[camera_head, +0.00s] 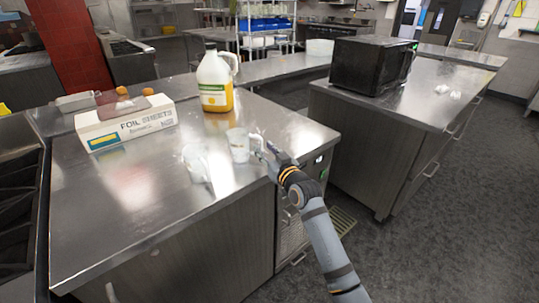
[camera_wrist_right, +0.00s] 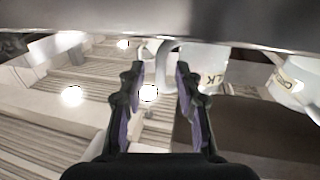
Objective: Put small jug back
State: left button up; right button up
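Two small pale jugs stand on the steel counter (camera_head: 110,220). The nearer one to my right gripper is a white jug (camera_head: 238,150), and the other jug (camera_head: 196,163) stands to its left. My right gripper (camera_head: 266,149) is at the counter's right edge, beside the white jug's handle side. In the right wrist view my right gripper (camera_wrist_right: 158,72) has its two fingers apart. A white jug with dark lettering (camera_wrist_right: 205,72) shows there, its curved handle around the fingertip gap. I cannot tell whether the fingers touch it. The second jug (camera_wrist_right: 296,82) is at the right. My left gripper is not in view.
A foil sheets box (camera_head: 125,124) lies at the counter's back left. A large jug of yellow liquid (camera_head: 215,85) stands at the back. A black microwave (camera_head: 370,65) sits on the right-hand counter. The counter's front is clear.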

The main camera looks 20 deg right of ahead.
jog(key=s+d, duration=0.1)
jog(key=s, duration=1)
jog(key=shift+s+d+p, duration=0.25)
jog(key=shift+d+p, duration=0.05)
jog(key=d+f+m+g+h, duration=0.1)
jog(key=d+f+g+h, duration=0.2)
jog(key=f, duration=1.5)
jog(key=s+d+f+g, duration=0.2)
jog(key=s+f, duration=0.2)
jog(key=f, duration=0.5)
jog(key=s+d+f+g, duration=0.1)
jog(key=s+f+g, duration=0.15)
jog(key=f, duration=0.65)
jog(key=s+d+f+g, duration=0.2)
jog(key=s+f, duration=0.3)
jog(key=f, duration=0.4)
jog(key=s+a+f+g, duration=0.1)
jog(key=s+f+g, duration=0.1)
jog(key=s+f, duration=0.4)
jog(key=s+a+f+g, duration=0.1)
jog(key=s+f, duration=0.6)
jog(key=s, duration=1)
jog(key=s+a+f+g, duration=0.1)
jog(key=s+f+g, duration=0.3)
jog(key=s+f, duration=0.3)
jog(key=s, duration=0.4)
jog(key=shift+s, duration=0.25)
